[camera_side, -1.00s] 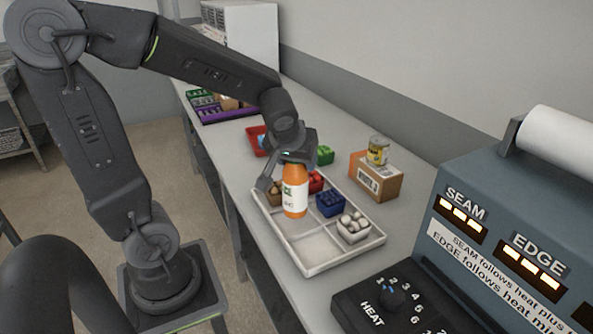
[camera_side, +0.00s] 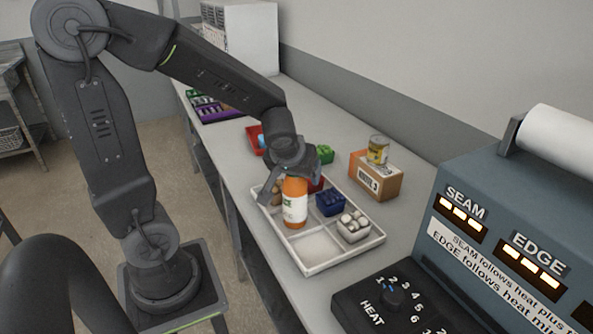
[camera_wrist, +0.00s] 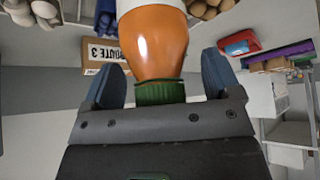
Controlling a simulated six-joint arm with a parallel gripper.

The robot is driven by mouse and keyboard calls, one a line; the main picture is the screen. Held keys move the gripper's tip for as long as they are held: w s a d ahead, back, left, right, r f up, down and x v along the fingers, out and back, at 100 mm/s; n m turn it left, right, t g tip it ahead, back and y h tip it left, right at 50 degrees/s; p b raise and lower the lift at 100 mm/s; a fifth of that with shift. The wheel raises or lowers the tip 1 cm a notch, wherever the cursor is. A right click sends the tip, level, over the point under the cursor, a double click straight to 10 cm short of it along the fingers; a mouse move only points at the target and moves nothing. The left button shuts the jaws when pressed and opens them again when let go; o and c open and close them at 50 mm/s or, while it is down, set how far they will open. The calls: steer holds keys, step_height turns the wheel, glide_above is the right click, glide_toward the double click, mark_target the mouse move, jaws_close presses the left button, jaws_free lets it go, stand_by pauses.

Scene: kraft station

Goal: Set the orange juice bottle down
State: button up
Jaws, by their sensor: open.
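The orange juice bottle (camera_side: 295,204) has an orange body and a white label. It stands upright in a left compartment of the white divided tray (camera_side: 338,264), and its base appears to rest on the tray floor. My gripper (camera_side: 289,176) is around its top from above and hides the cap in the side view. In the wrist view the bottle (camera_wrist: 153,42) and its green cap lie between the two blue-grey fingers of my gripper (camera_wrist: 158,74). The fingers are open, with a gap on each side of the neck.
The tray also holds a blue crate (camera_side: 330,203), a pale crate of round white items (camera_side: 353,227) and a partly hidden red crate. Its front-left compartment (camera_side: 315,247) is empty. The sealing machine (camera_side: 510,230) is at front right.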

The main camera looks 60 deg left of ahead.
steer(key=shift+r, duration=0.1)
steer(key=shift+r, duration=0.25)
steer(key=v, duration=1.2)
steer(key=s+d+f+m+h, duration=0.1)
steer(key=s+d+m+h, duration=0.3)
steer(key=s+d+m, duration=0.2)
steer(key=d+m, duration=0.1)
steer(key=m, duration=0.1)
steer(key=shift+s+d+f+m+t+h, duration=0.2)
steer(key=shift+s+d+m+t+h, duration=0.1)
steer(key=shift+s+t, duration=0.1)
